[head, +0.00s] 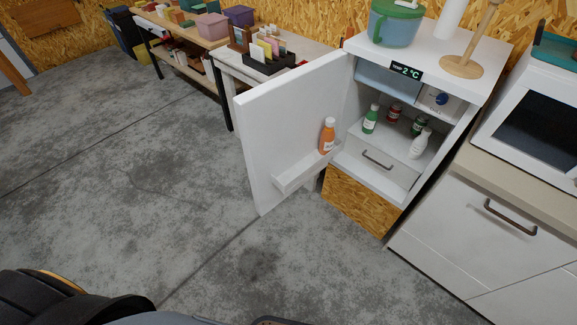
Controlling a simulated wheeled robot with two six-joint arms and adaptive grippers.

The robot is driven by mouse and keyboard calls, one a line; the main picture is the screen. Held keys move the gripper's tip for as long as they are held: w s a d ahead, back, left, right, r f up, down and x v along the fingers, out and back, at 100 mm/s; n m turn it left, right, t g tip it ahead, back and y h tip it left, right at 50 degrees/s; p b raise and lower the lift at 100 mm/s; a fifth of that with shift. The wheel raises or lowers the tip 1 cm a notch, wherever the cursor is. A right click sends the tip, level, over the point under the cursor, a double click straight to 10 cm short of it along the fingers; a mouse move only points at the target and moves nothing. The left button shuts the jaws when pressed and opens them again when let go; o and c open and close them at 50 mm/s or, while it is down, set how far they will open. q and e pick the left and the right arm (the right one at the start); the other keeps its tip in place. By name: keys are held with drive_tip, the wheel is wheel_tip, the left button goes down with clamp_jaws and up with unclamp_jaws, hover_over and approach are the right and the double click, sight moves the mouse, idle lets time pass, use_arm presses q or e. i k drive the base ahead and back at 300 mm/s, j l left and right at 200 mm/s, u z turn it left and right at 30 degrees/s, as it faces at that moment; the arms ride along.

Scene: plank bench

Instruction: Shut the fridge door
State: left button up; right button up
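The small white fridge stands at the right of centre, with a display reading 2 °C on its top front edge (406,70). Its white door (290,120) is wide open and swung out to the left. An orange bottle (327,136) stands in the door's shelf (300,172). Inside are a green bottle (371,119), a white bottle (420,143), small jars (394,113) and a drawer (378,160). Neither of my grippers is in view; dark parts of my own body show at the bottom left.
A blue-green container (396,24) and a wooden paper-roll stand (461,67) are on the fridge top. A cabinet (500,215) with a microwave (535,120) stands to the right. Workbenches (190,35) are behind the door. The concrete floor (130,170) at left is clear.

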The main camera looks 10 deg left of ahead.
sight(280, 120)
drive_tip(key=k+z, duration=0.15)
drive_tip(key=z, duration=0.25)
drive_tip(key=k+z, duration=0.1)
drive_tip(key=z, duration=0.3)
drive_tip(key=k+l+z, duration=0.1)
drive_tip(key=z, duration=0.3)
drive_tip(key=j+z, duration=0.85)
drive_tip(key=j, duration=0.2)
drive_tip(key=k+j, duration=0.1)
drive_tip(key=j, duration=1.7)
drive_tip(key=k+j, duration=0.15)
drive_tip(key=j, duration=0.75)
drive_tip(key=k+j, duration=0.1)
drive_tip(key=j, duration=0.8)
